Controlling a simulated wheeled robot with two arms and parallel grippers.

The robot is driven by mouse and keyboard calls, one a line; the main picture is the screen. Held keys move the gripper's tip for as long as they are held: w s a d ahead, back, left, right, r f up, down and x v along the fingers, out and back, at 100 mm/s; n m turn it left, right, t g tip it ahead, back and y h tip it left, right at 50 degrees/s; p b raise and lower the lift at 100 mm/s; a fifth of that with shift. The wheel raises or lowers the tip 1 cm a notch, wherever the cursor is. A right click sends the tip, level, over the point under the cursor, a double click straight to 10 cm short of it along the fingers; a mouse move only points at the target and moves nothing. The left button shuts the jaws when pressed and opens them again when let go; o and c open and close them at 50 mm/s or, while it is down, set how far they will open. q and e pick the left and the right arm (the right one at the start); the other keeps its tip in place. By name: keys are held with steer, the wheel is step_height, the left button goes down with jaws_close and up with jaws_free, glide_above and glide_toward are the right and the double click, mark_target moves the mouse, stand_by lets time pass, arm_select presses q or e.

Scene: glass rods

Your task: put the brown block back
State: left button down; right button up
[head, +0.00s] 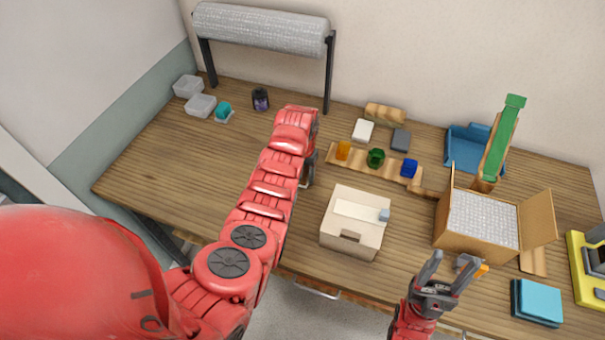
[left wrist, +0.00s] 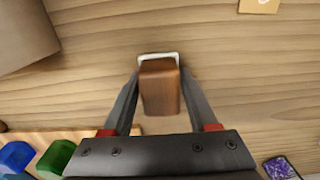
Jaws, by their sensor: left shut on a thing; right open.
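The brown block (left wrist: 160,88) is between the two fingers of my left gripper (left wrist: 159,78) in the left wrist view. The fingers are shut on its sides. A pale, thin outline (left wrist: 158,57) shows at the block's far end; I cannot tell whether the block touches the table. In the head view my left gripper (head: 306,178) is over the table, left of the beige box, and my arm mostly hides it and the block. My right gripper (head: 452,268) is open and empty near the table's front edge, in front of the cardboard box.
The beige box (head: 355,220) stands right of my left gripper. A wooden strip (head: 395,171) behind it carries orange (head: 343,150), green (head: 376,158) and blue (head: 409,168) pieces. The open cardboard box (head: 482,222) stands at the right. The table's left part is mostly clear.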

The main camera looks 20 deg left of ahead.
arm_select(q)
steer(key=shift+f, duration=0.15)
steer(key=shift+c, duration=0.9)
jaws_free()
